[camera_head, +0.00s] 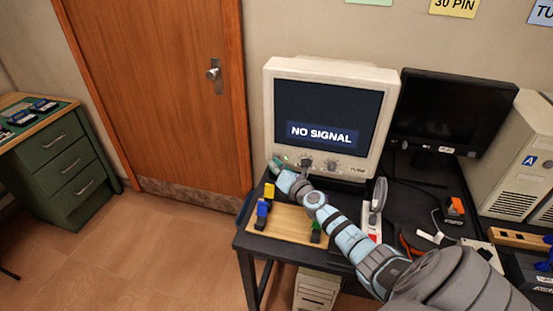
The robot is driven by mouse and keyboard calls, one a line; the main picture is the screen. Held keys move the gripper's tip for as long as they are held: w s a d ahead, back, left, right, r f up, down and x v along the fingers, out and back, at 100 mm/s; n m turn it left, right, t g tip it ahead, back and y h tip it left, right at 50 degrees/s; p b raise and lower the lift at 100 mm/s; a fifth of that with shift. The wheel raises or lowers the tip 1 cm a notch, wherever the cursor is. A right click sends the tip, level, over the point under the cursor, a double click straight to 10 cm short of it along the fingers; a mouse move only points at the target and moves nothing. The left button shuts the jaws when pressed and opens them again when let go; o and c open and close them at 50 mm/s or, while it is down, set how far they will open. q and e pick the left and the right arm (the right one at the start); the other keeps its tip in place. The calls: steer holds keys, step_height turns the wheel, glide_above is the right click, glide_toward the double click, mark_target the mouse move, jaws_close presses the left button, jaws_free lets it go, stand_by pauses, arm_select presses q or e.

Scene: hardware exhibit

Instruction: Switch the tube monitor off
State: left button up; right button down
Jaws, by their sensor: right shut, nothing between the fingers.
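The tube monitor (327,118) is a beige CRT on the dark desk, its screen lit with "NO SIGNAL". A small green light (286,157) glows at the lower left of its front panel, with dark knobs (331,166) to the right of it. My right gripper (275,165) is shut and empty at the lower left of that panel, close below the green light. It covers part of the panel there. I cannot tell whether it touches the panel. My left gripper is not in view.
A dark flat monitor (452,112) stands to the right of the tube monitor, with a beige computer case (515,165) at the far right. A wooden board (287,228) with small coloured parts lies below my arm. A closed door (155,90) is at left.

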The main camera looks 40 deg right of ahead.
steer(key=shift+w+d, duration=0.1)
stand_by(0.4)
steer(key=shift+s+a, duration=0.35)
steer(key=shift+a, duration=0.15)
steer(key=s+a+p, duration=0.1)
steer(key=a, duration=0.1)
steer(key=s+a+p, duration=0.2)
steer(key=shift+r, duration=0.15)
steer(key=shift+s+a, duration=0.2)
steer(key=shift+a, duration=0.25)
